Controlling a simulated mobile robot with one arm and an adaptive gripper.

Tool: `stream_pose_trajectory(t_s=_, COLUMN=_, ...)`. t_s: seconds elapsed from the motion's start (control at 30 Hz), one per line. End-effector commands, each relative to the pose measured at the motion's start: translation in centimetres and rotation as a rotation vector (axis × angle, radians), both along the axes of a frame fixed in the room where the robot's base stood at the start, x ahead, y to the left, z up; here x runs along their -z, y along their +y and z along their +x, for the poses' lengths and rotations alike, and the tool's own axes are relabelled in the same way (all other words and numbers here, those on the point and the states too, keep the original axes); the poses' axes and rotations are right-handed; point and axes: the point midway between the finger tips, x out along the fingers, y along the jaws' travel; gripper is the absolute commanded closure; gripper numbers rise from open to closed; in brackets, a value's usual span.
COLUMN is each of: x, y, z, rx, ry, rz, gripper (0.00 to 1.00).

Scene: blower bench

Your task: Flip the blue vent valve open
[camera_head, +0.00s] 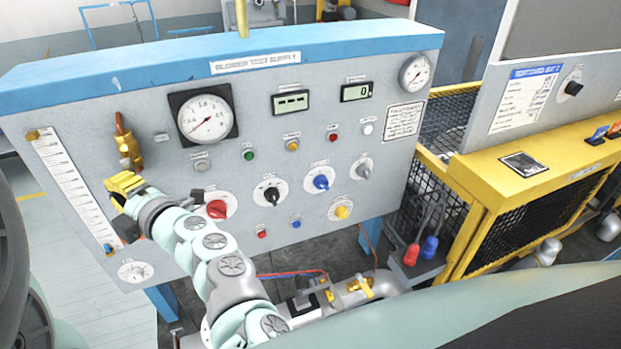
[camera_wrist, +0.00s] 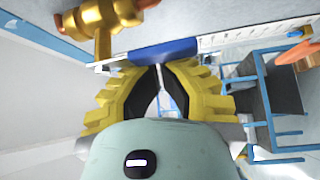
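A brass valve body (camera_head: 127,145) with an orange-brown top is mounted at the left of the grey panel; its brass body (camera_wrist: 105,15) shows at the upper left of the wrist view. A blue lever (camera_wrist: 165,47) on a brass stem lies crosswise just beyond my fingertips. In the head view this lever is hidden around my gripper (camera_head: 122,188), which sits just below the brass body. In the wrist view my gripper's (camera_wrist: 160,68) yellow fingers with black pads come together at the tips, with nothing seen between them. Whether the tips touch the lever I cannot tell.
A white scale strip (camera_head: 68,175) runs down the panel left of my gripper. A dial gauge (camera_head: 206,117), a red knob (camera_head: 217,209) and several other knobs and buttons are to the right. A yellow-framed bench (camera_head: 540,190) stands at the right.

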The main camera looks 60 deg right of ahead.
Motion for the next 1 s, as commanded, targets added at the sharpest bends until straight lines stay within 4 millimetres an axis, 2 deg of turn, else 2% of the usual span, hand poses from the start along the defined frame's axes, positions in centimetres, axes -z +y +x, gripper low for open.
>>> stream_pose_trajectory(t_s=0.03, x=0.6, y=-0.1, z=0.0, rx=0.005, ry=0.014, rz=-0.011, gripper=1.0)
stream_pose_trajectory(t_s=0.73, x=0.6, y=-0.4, z=-0.3, rx=-0.002, ry=0.049, rz=-0.058, gripper=1.0)
stream_pose_trajectory(t_s=1.0, x=0.7, y=0.9, z=0.9, rx=-0.012, ry=0.046, rz=-0.06, gripper=1.0)
